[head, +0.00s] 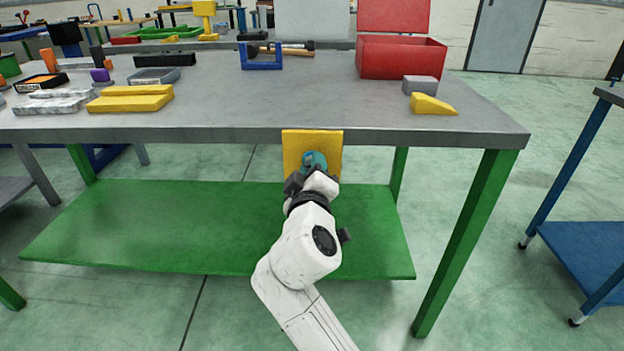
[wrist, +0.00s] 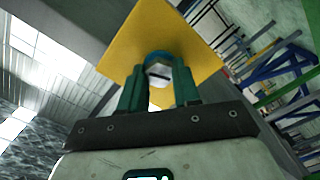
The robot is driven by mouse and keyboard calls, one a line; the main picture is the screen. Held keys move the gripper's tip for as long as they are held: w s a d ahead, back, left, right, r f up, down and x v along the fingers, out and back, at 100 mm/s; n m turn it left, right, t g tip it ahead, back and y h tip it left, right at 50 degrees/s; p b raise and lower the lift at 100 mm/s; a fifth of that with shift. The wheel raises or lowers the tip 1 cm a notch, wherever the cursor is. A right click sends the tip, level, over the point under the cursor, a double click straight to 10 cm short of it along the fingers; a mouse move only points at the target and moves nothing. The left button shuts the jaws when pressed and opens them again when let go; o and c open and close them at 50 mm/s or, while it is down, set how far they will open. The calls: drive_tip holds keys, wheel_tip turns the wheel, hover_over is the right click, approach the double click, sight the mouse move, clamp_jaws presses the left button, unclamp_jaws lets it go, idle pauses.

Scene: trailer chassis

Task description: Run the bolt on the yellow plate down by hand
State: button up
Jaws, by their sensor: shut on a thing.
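The yellow plate (head: 293,150) hangs upright at the front edge of the grey workbench. It also shows in the wrist view (wrist: 188,33), tilted in the picture. My gripper (head: 315,162) is in front of the plate and hides part of its lower middle. In the wrist view, its teal fingers (wrist: 158,76) are shut on the pale bolt head (wrist: 158,71), one on each side. The bolt's shank is hidden, so I cannot tell how far the head stands off the plate. In the head view the bolt is hidden behind my gripper.
The grey bench top (head: 300,107) overhangs just above my gripper. A green lower shelf (head: 150,228) lies below and behind my arm. A green bench leg (head: 465,240) stands to the right. A red toolbox (head: 400,58) and a yellow wedge (head: 433,105) rest on the bench.

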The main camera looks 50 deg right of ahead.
drive_tip(key=shift+a+m+b, duration=0.1)
drive_tip(key=shift+m+b, duration=6.2)
drive_tip(key=shift+m, duration=1.7)
drive_tip(key=o, duration=1.1)
drive_tip(key=shift+c, duration=0.2)
drive_tip(key=p+v, duration=0.2)
drive_tip(key=v, duration=0.8)
drive_tip(key=shift+s+a, duration=0.3)
